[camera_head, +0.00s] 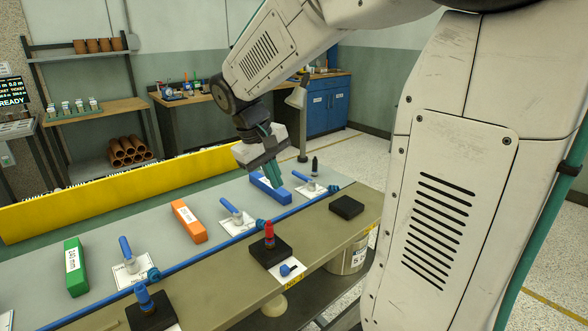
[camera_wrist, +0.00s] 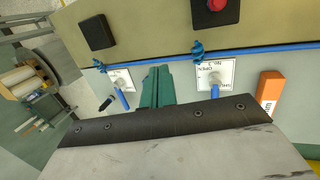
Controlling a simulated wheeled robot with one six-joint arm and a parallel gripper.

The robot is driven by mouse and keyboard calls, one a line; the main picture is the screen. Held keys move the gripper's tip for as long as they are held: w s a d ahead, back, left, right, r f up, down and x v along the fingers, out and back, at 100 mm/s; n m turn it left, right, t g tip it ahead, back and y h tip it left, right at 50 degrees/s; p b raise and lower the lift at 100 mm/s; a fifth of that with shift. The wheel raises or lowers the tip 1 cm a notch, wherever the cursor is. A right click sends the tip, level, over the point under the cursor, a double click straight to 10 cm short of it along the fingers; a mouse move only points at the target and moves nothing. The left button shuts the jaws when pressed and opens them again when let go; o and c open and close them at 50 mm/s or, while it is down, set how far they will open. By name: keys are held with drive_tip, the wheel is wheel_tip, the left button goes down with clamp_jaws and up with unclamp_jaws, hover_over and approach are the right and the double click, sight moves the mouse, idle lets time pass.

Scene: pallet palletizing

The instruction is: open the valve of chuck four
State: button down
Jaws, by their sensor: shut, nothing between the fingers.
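The valve at the far right of the row (camera_head: 310,187) has a blue lever on a white plate; it also shows in the wrist view (camera_wrist: 121,82). Its lever points away from the blue pipe; its label is too small to read. The neighbouring valve (camera_head: 236,216) has a plate reading No.3 OPEN in the wrist view (camera_wrist: 214,76), and its lever also points away from the pipe. My gripper (camera_head: 275,182) is shut and empty above the blue block (camera_head: 268,192), left of the far-right valve. In the wrist view its fingers (camera_wrist: 157,82) lie between the two valves.
The blue pipe (camera_head: 200,244) runs along the bench past the valves. An orange block (camera_head: 188,221), a green block (camera_head: 75,267) and another valve (camera_head: 130,263) stand further left. A dark upright peg (camera_head: 315,166) stands behind the far-right valve. Black pads (camera_head: 346,207) line the front ledge.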

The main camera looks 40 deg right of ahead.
sight(298, 174)
drive_tip(key=w+d+r+t+h, duration=0.1)
drive_tip(key=w+d+r+h, duration=0.2)
drive_tip(key=w+d, duration=0.85)
drive_tip(key=x, duration=0.8)
drive_tip(key=w+x, duration=0.1)
drive_tip(key=x, duration=0.3)
drive_tip(key=shift+a+f, duration=0.2)
drive_tip(key=shift+f, duration=0.4)
